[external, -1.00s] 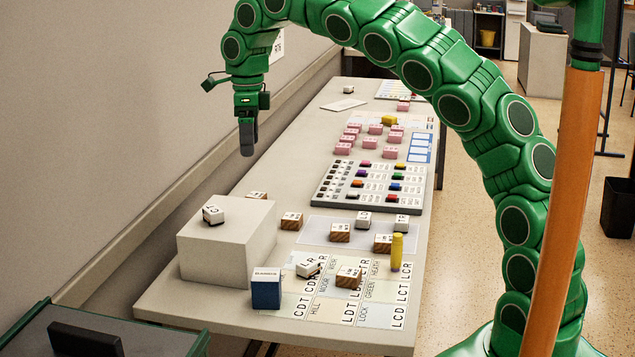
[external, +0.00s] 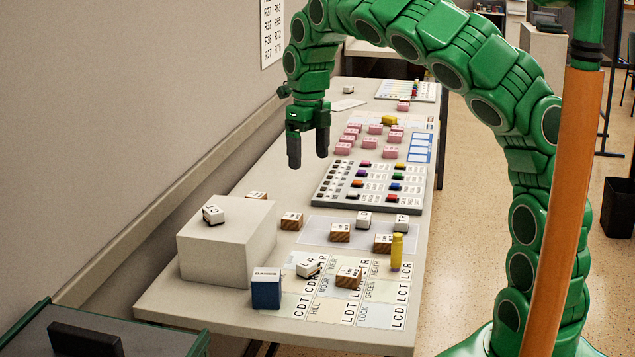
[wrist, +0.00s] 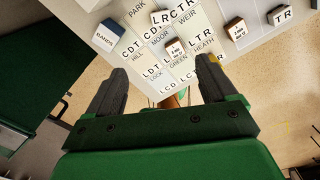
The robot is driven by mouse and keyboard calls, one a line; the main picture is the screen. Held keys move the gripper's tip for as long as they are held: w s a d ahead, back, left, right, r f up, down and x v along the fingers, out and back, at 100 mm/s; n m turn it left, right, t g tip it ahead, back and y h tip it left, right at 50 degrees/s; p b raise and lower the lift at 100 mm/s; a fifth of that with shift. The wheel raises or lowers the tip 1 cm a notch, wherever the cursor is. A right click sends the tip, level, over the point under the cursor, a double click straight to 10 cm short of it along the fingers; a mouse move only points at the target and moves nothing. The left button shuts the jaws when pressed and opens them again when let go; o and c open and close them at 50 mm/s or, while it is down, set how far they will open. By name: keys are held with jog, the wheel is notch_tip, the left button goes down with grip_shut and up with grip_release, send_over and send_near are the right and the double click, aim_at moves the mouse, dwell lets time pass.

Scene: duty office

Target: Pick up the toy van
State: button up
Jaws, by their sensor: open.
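No object is clearly recognisable as a toy van. A small yellow object (external: 389,120) lies among the pink blocks (external: 375,129) towards the far part of the table; it may be the van, but it is too small to tell. My gripper (external: 308,152) is open and empty, fingers pointing down, above the table's left side. In the picture it is left of the yellow object and clear of it. In the wrist view my gripper (wrist: 160,92) shows two spread fingers with nothing between them.
A grey tray of coloured pieces (external: 328,196) lies mid-table. A pale box (external: 222,258) with a white block on top, a blue box (external: 266,290), an upright yellow cylinder (external: 397,253), and several wooden blocks (external: 291,221) occupy the near end. A wall borders the left.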

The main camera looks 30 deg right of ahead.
send_over(308, 262)
jog(key=s, duration=0.1)
notch_tip(308, 262, down, 20)
jog(key=shift+f, duration=0.1)
jog(key=shift+w+f, duration=0.25)
jog(key=shift+f, duration=1.7)
jog(key=shift+w+f, duration=0.2)
jog(key=shift+f, duration=1.7)
jog(key=c, duration=1)
